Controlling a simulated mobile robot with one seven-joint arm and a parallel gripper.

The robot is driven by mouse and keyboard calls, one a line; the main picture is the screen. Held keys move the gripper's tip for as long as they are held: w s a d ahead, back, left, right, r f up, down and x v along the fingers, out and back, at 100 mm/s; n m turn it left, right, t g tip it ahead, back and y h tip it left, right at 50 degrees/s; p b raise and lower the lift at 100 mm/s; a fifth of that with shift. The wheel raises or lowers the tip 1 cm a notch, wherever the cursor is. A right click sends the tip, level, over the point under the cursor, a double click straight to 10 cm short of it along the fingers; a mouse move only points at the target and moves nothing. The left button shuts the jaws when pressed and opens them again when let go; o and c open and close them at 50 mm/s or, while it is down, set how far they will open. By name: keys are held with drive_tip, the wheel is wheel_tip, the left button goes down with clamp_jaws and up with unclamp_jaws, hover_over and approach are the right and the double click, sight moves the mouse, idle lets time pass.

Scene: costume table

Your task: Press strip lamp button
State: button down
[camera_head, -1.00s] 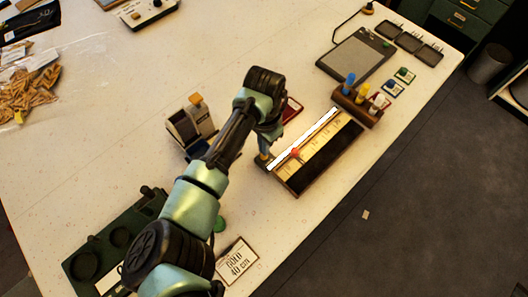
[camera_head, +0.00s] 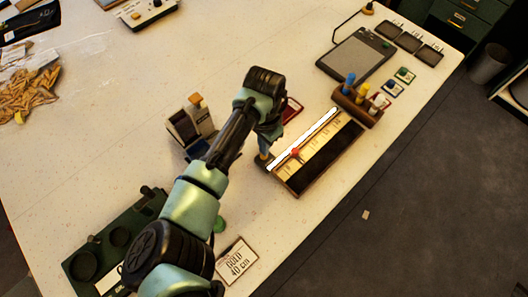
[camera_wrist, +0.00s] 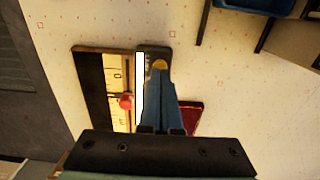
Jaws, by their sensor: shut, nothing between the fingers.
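The strip lamp shows as a bright white lit bar (camera_head: 305,138) along the edge of a ruler-marked tray; in the wrist view its glowing bar (camera_wrist: 140,85) stands beside a dark base. A round yellow button (camera_wrist: 160,64) sits on that base, partly covered by my fingertips. My gripper (camera_wrist: 159,73) is shut, with its blue fingers together and their tips at the button. I cannot tell whether they touch or press it. In the head view my gripper (camera_head: 263,153) is at the lamp's near-left end, and the button is mostly hidden there.
The ruler tray (camera_head: 322,160) with a red slider lies right beside the lamp. A dark red item (camera_head: 293,107) lies close behind my gripper. A wooden rack (camera_head: 357,104) with coloured pegs stands at the lamp's far end. A beige-and-black holder (camera_head: 188,124) stands left of my arm.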

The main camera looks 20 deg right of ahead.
drive_tip(key=shift+f+b, duration=0.65)
drive_tip(key=shift+f, duration=0.3)
drive_tip(key=shift+r, duration=0.1)
idle(0.4)
drive_tip(key=shift+r+p, duration=3.4)
